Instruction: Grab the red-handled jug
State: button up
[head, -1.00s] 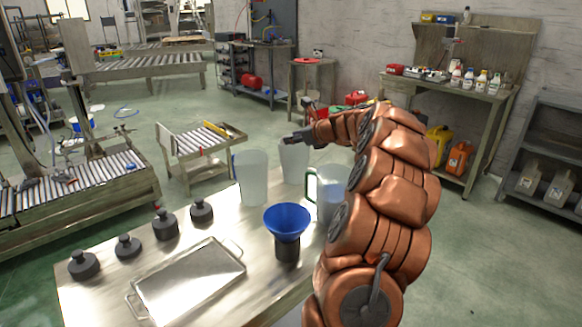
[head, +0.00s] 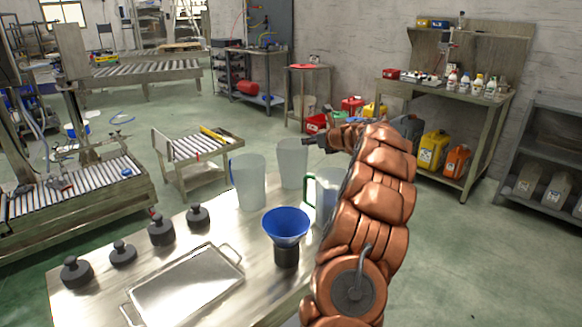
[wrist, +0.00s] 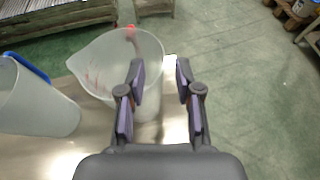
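The red-handled jug (wrist: 108,62) is translucent, with its red handle (wrist: 131,32) at the far side in the wrist view. It stands upright at the back of the metal table in the head view (head: 291,165), where its handle cannot be made out. My gripper (wrist: 161,72) is open and empty. Its left finger overlaps the jug's right side in the wrist view; the right finger is over the floor beyond. In the head view my gripper (head: 308,143) is beside the jug's upper right rim. I cannot tell whether it touches.
A blue-handled jug (head: 248,182) stands just left, also in the wrist view (wrist: 38,105). A green-handled jug (head: 326,190) is nearer, partly behind my arm. A blue funnel (head: 286,223), metal tray (head: 190,283) and several dark weights (head: 161,231) occupy the table (head: 85,300).

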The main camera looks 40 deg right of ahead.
jog(key=shift+x, duration=1.9)
jog(key=shift+c, duration=0.3)
grip_shut()
